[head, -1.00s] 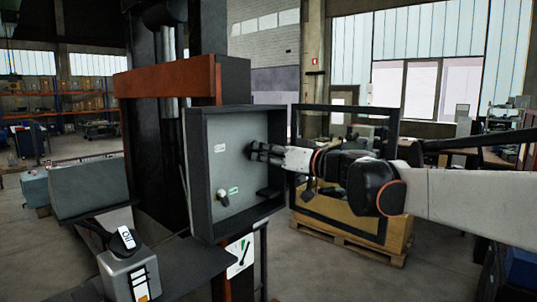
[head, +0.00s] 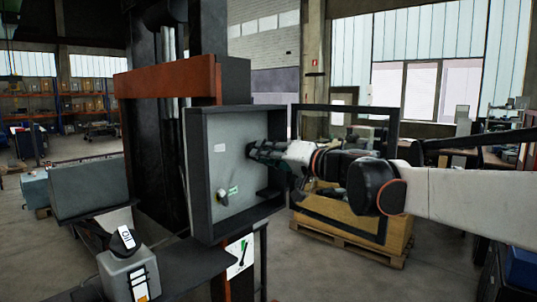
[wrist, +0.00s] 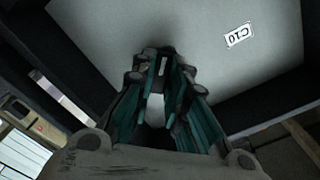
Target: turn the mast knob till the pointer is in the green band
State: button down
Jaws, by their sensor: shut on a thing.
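The mast knob sits on the pale grey panel (head: 235,165) inside a dark open box. It is mostly hidden by my gripper (head: 262,153), which reaches in from the right and is shut on it. In the wrist view my gripper's (wrist: 158,75) teal-sided fingers close around a dark knob (wrist: 163,62) with a small light mark, against the panel. A white gauge plate (head: 233,268) with a green band and a dark pointer shows below the box. The pointer is near the green, but it is too small to tell whether it lies inside the band.
A small lever (head: 222,197) and green tag (head: 233,190) sit lower on the panel. The box's walls (head: 198,185) surround my gripper closely. A crate on a pallet (head: 350,225) stands behind my arm.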

jog(key=m, duration=0.4)
jog(key=shift+m, duration=0.4)
jog(key=shift+m, duration=1.1)
jog(key=c, duration=1.5)
grip_release()
jog(key=shift+o, duration=0.2)
jog(key=v, duration=0.4)
jog(key=shift+w+a, duration=0.1)
